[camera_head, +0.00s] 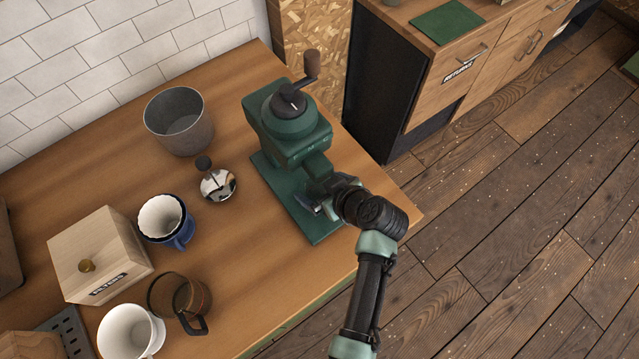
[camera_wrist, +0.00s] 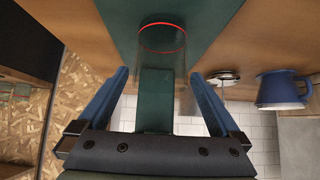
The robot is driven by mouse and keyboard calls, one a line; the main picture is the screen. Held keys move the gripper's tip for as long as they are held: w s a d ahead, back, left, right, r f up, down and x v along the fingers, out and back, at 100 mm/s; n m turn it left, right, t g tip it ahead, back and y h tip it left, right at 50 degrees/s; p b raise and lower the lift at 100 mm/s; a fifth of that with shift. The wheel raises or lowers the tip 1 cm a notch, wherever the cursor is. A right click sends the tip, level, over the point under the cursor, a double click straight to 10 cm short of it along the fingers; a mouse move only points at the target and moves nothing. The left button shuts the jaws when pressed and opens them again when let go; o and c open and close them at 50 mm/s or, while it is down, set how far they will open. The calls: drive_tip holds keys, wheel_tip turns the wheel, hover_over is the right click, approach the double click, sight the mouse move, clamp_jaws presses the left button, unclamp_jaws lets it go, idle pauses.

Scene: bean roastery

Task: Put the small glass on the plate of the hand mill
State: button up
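The green hand mill (camera_head: 290,130) stands on the wooden counter, its flat green plate (camera_head: 323,232) reaching toward the front edge. The small clear glass with a red ring (camera_wrist: 163,38) shows in the wrist view, over the mill's plate (camera_wrist: 215,15) and in front of its green column. It appears to stand on the plate, though its contact is hard to make out. My gripper (camera_wrist: 159,74) is open around the glass, with a blue finger on each side and gaps between fingers and glass. In the head view my gripper (camera_head: 316,206) is low over the plate and hides the glass.
Left of the mill stand a grey bin (camera_head: 180,128), a shiny round object with a dark knob (camera_head: 218,187), a blue cup (camera_head: 166,228), a wooden filter box (camera_head: 98,262), a brown glass mug (camera_head: 178,298) and a white cup (camera_head: 128,335). The counter's right edge is close.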

drive_tip(key=shift+s+r, duration=0.1)
drive_tip(key=shift+r, duration=0.1)
drive_tip(key=b+v, duration=0.1)
drive_tip(key=v, duration=1)
drive_tip(key=shift+s+d+r, duration=0.2)
drive_tip(key=shift+s+r, duration=0.05)
